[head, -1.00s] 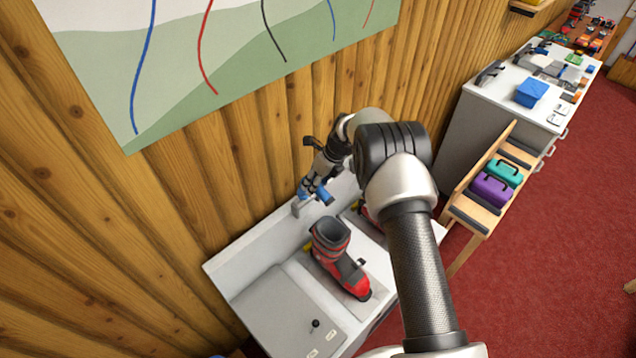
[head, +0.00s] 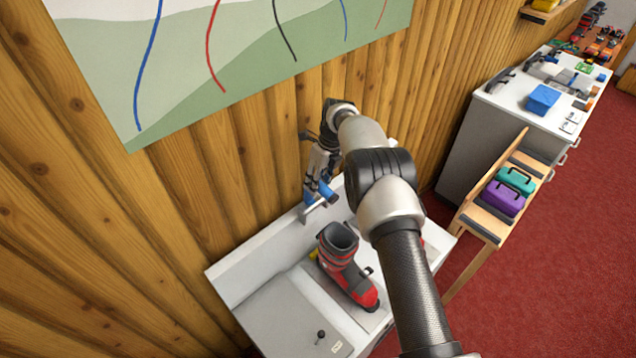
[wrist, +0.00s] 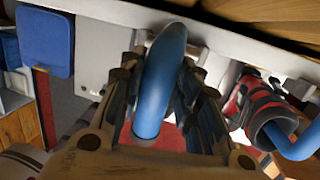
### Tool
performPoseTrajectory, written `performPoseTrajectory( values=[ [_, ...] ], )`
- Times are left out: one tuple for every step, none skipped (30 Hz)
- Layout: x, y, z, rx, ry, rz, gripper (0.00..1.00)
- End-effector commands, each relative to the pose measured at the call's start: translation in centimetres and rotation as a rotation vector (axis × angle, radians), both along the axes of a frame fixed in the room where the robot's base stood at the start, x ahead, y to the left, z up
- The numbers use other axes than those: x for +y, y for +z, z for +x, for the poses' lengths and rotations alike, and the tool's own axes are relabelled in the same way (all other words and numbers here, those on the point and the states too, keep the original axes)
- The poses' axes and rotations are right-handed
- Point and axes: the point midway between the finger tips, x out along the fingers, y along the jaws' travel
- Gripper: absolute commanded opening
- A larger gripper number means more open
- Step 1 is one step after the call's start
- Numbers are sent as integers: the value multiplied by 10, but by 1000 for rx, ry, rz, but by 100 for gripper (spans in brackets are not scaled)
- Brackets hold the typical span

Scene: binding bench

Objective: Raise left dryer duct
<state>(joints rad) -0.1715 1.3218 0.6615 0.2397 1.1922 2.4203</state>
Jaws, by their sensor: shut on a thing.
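My gripper (head: 318,184) is at the back of the white dryer bench, above and behind the red and grey boot (head: 346,262). In the wrist view my gripper (wrist: 163,115) is shut around a thick curved blue duct (wrist: 163,80). Blue parts of this duct (head: 328,197) show beside the fingers in the head view.
The white dryer bench (head: 238,272) stands against the wooden plank wall (head: 235,150), which is close to my arm. A wooden rack with a purple case (head: 503,199) and a teal case (head: 515,180) stands to the right.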

Motion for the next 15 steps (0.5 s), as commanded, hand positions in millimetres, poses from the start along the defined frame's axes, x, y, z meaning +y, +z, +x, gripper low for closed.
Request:
performPoseTrajectory(
  values=[
    [6, 1, -1, 0, 10, 8, 0],
    [6, 1, -1, 0, 10, 8, 0],
    [6, 1, -1, 0, 10, 8, 0],
    [6, 1, -1, 0, 10, 8, 31],
    [6, 1, -1, 0, 11, 8, 33],
    [6, 1, -1, 0, 10, 8, 36],
    [6, 1, -1, 0, 9, 8, 38],
    [6, 1, -1, 0, 9, 8, 40],
    [5, 1, -1, 0, 8, 7, 43],
    [5, 1, -1, 0, 8, 7, 45],
    [4, 1, -1, 0, 7, 6, 47],
    [4, 1, -1, 0, 6, 6, 48],
    [4, 1, -1, 0, 6, 5, 48],
    [3, 0, -1, 0, 5, 5, 48],
    [3, 0, -1, 0, 5, 5, 48]
  ],
)
